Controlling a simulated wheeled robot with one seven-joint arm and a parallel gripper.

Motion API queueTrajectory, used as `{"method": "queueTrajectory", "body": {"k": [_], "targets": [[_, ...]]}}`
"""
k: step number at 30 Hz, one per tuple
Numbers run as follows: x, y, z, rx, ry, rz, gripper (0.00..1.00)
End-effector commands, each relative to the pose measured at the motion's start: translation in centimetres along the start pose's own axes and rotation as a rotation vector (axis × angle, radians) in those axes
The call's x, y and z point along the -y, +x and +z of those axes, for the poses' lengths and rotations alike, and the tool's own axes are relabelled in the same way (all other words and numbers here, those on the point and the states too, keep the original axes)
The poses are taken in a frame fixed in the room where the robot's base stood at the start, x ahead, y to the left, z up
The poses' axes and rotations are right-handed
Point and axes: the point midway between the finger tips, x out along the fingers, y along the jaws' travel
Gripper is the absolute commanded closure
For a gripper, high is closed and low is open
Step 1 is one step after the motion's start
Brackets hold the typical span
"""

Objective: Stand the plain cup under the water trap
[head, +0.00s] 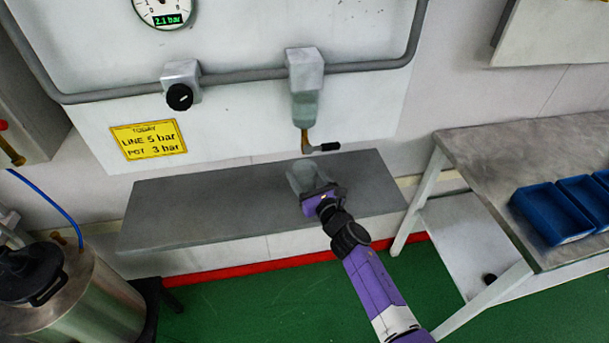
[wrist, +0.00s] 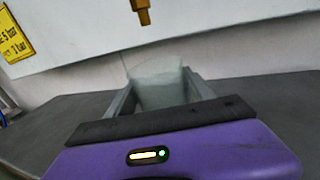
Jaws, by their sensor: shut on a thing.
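The plain cup (head: 300,175) is pale and see-through, and looks upright at the grey shelf. My gripper (head: 312,186) is shut on it, with one finger on each side. In the wrist view the cup (wrist: 158,88) shows between the fingers; its lower part is hidden by my gripper. The water trap (head: 305,88) is on the wall panel above, with a brass drain (head: 306,138) and a black lever pointing right. The cup is below the drain, apart from it. The brass drain also shows in the wrist view (wrist: 142,12). I cannot tell whether the cup touches the shelf.
The grey shelf (head: 190,208) is bare to the left of the cup. A metal bench (head: 500,150) with blue bins (head: 553,215) stands at right. A steel vessel (head: 90,295) is at lower left. A regulator with a black knob (head: 180,97) and a yellow note are on the panel.

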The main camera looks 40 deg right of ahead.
Motion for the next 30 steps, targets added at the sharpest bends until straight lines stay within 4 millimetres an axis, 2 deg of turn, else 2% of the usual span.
{"method": "queueTrajectory", "body": {"k": [1, 2, 4, 5, 17, 23, 30], "targets": [[0.0, 0.0, -0.3, 0.000, 0.000, 0.000, 0.78], [0.0, 0.0, -0.2, 0.000, 0.000, 0.000, 0.33], [0.0, 0.0, -0.1, 0.000, 0.000, 0.000, 0.19], [0.0, 0.0, -0.1, 0.000, 0.000, 0.000, 0.17], [0.0, 0.0, 0.3, 0.000, 0.000, 0.000, 0.17], [0.0, -3.0, 0.0, -0.002, 0.000, 0.000, 0.17], [-0.1, -7.8, -0.1, -0.002, -0.001, 0.001, 0.17]]}}
